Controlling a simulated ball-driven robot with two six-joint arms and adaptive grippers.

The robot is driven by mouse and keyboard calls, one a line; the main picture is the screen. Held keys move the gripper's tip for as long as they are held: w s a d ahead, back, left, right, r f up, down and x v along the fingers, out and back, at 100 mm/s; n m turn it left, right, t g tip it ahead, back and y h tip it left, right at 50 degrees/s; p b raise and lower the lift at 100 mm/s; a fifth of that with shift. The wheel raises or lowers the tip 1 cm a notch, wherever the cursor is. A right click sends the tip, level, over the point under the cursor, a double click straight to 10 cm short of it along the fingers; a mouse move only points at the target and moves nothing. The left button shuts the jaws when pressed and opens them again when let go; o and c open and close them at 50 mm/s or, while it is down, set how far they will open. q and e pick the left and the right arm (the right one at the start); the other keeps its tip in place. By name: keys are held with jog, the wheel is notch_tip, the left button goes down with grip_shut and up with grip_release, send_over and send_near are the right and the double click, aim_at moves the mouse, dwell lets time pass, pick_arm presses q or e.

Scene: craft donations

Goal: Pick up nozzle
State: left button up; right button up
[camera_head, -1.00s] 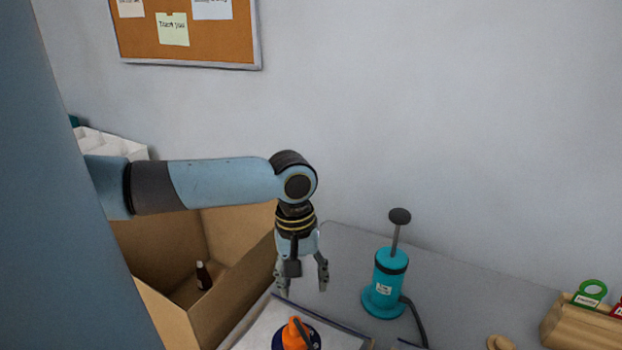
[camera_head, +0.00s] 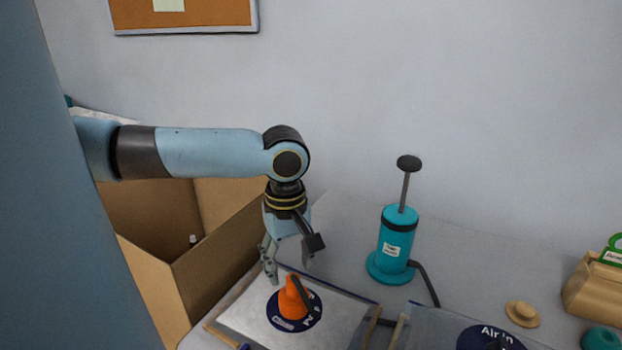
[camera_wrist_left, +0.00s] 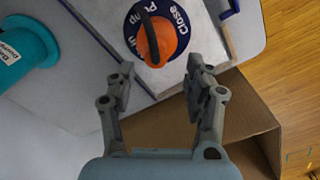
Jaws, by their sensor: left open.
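An orange cone-shaped piece (camera_head: 292,298) with a black bar across it looks like the nozzle. It stands on a dark blue round disc (camera_head: 314,320) with white lettering, on a pale flat panel (camera_head: 245,318). My left gripper (camera_head: 288,266) is open and empty, pointing down just above and behind the orange piece. In the left wrist view the open fingers (camera_wrist_left: 160,70) stand either side of the panel's edge, short of the orange piece. My right gripper is not in view.
A teal hand pump (camera_head: 393,243) with a dark hose stands right of the panel. A second panel with an "Air In" disc (camera_head: 470,336), a tan knob-like piece (camera_head: 522,313) and a wooden holder (camera_head: 592,290) are farther right. An open cardboard box (camera_head: 225,250) is at left.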

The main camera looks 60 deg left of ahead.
aim_at(293, 277)
pick_arm(q)
jog(key=f, duration=0.3)
jog(key=f+b, duration=0.1)
jog(key=shift+w+d+f, duration=0.1)
jog(key=shift+w+f, duration=0.15)
jog(key=shift+f, duration=0.05)
jog(key=shift+c, duration=0.4)
grip_shut()
